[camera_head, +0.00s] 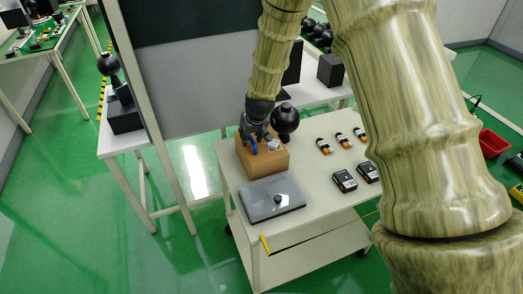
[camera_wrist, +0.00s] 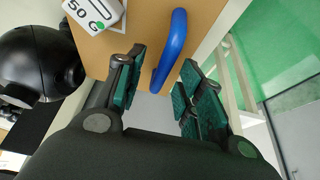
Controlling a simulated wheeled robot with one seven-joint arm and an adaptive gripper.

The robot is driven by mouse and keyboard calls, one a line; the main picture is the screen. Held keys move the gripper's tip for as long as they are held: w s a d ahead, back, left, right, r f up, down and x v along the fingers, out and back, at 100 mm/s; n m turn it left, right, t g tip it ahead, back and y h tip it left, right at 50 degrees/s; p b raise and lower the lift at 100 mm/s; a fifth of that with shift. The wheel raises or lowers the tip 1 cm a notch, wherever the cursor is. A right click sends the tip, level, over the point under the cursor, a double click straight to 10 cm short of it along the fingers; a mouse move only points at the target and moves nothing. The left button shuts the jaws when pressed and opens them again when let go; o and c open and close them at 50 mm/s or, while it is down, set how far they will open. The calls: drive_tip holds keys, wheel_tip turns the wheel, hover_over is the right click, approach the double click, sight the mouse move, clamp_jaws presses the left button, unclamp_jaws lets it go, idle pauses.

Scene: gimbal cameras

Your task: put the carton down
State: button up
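The carton (camera_head: 265,161) is a brown box with a blue handle on its top. It appears to stand upright on the back left corner of the white cart (camera_head: 318,184). My gripper (camera_head: 258,138) is right above the carton. In the wrist view the carton top (camera_wrist: 138,30) fills the upper middle, with the blue handle (camera_wrist: 172,48) and a white block marked "50 G" (camera_wrist: 93,12) on it. My gripper's fingers (camera_wrist: 160,82) are apart, one on each side of the handle's near end, with gaps showing. The carton's underside is hidden.
A grey flat case (camera_head: 271,199) lies in front of the carton. A black ball-shaped object (camera_head: 285,119) stands close behind it. Several small orange-and-white items and black devices (camera_head: 345,181) lie to the right. My arm hides part of the cart's right side.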

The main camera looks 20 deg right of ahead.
drive_tip(key=shift+x, duration=0.8)
clamp_jaws()
